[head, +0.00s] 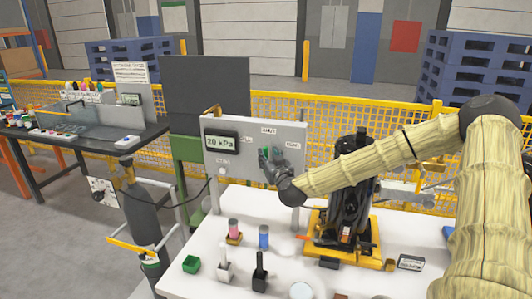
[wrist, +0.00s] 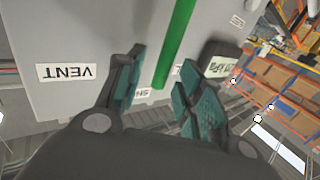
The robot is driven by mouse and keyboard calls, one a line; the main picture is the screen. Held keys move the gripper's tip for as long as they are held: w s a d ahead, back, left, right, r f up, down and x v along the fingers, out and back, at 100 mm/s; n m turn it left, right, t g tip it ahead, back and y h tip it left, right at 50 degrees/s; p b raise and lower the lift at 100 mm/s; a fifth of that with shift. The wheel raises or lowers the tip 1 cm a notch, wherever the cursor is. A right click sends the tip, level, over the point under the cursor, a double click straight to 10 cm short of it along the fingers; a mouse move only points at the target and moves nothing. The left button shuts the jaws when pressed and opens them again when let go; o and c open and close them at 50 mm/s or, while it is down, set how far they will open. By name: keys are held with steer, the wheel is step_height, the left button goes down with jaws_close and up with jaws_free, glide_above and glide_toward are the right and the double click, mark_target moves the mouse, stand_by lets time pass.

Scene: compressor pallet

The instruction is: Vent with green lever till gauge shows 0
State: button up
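The gauge (head: 221,141) on the upright grey panel (head: 290,133) reads 20 kPa. In the wrist view the picture is turned over, and a dark-framed display (wrist: 222,64) shows at the right, its reading hard to make out. The green lever (wrist: 176,40) is a long straight bar in front of the panel. My gripper (wrist: 163,60) is open, its two teal-padded fingers on either side of the lever's end with gaps showing. In the head view my gripper (head: 267,162) is at the panel's middle, and it hides most of the lever there.
A VENT label (wrist: 65,72) is on the panel. A grey cylinder (head: 145,210) stands left of the table.

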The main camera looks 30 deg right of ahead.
mark_target(266, 155)
steer(key=shift+p+x, duration=0.3)
steer(key=shift+x, duration=1.2)
steer(key=shift+w+a+f, duration=0.1)
steer(key=shift+w+f, duration=0.05)
jaws_close()
